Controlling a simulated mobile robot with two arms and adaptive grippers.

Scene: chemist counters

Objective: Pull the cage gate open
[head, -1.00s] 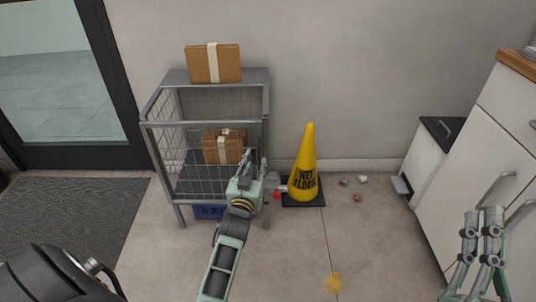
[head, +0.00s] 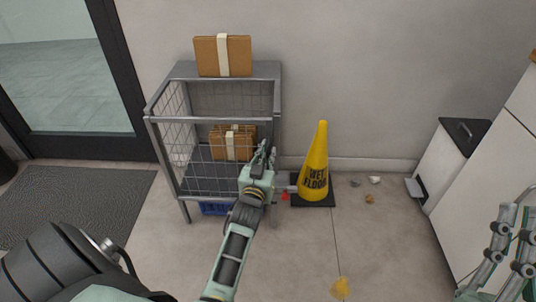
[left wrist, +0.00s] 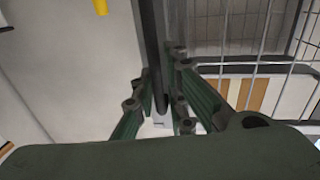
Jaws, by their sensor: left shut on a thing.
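The grey wire cage (head: 213,119) stands against the wall, left of centre in the head view. My left gripper (head: 265,158) is at the cage's front right edge. In the left wrist view its green fingers (left wrist: 164,108) are closed around a dark upright bar (left wrist: 150,45) beside the wire mesh (left wrist: 225,30). Whether the bar belongs to the gate or the frame is unclear. My right gripper (head: 512,245), partly cut off at the lower right, is empty with its fingers apart.
A yellow wet-floor cone (head: 317,165) stands just right of the cage. A box (head: 222,56) lies on the cage top, another (head: 231,143) inside. Small litter (head: 370,198) lies right of the cone. A white cabinet (head: 490,165) bounds the right; a dark mat (head: 75,205) lies left.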

